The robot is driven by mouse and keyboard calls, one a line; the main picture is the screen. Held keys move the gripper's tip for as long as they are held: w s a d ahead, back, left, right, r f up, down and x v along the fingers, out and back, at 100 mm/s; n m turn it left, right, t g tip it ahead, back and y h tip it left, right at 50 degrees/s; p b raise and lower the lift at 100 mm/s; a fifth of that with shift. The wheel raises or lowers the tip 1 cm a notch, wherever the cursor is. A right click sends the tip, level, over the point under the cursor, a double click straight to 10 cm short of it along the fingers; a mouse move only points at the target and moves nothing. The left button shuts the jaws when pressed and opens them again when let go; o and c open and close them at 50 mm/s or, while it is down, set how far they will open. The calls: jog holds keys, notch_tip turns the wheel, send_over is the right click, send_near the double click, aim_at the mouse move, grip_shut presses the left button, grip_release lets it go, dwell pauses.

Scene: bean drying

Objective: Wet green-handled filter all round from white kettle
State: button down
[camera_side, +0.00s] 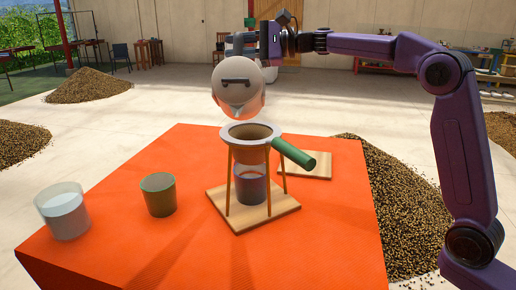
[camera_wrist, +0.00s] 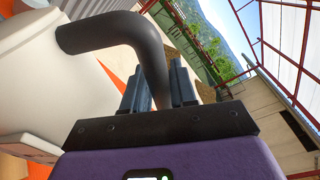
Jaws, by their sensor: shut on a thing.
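The white kettle (camera_side: 231,98) hangs in the air above the filter in the side view, tipped with its spout low and towards the camera. I cannot make out a water stream from it. My gripper (camera_side: 243,44) is behind and above the kettle. In the wrist view my gripper (camera_wrist: 160,88) is shut on the kettle's black handle (camera_wrist: 110,33), with the white body (camera_wrist: 50,85) to the left. The green-handled filter (camera_side: 294,153) sits in a wooden stand (camera_side: 225,200), its pale rim level and its handle pointing right. A glass vessel (camera_side: 251,187) stands under it.
A glass of clear liquid (camera_side: 64,212) and a brown-green cup (camera_side: 158,195) stand left of the stand on the orange table (camera_side: 130,255). A small wooden board (camera_side: 312,165) lies behind the filter handle. Bean heaps (camera_side: 385,200) lie on the floor around the table.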

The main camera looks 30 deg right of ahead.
jog(key=shift+s+r, duration=0.15)
jog(key=shift+r, duration=0.05)
jog(key=shift+s+d, duration=0.2)
jog(key=shift+s, duration=0.4)
jog(key=shift+s+d, duration=0.2)
jog(key=shift+s, duration=0.4)
jog(key=shift+d, duration=0.2)
jog(key=shift+s+d, duration=0.2)
jog(key=shift+d, duration=0.4)
jog(key=shift+s+d, duration=0.2)
jog(key=shift+d, duration=0.35)
jog(key=shift+w+d, duration=0.9)
jog(key=shift+d, duration=0.05)
jog(key=shift+w, duration=0.15)
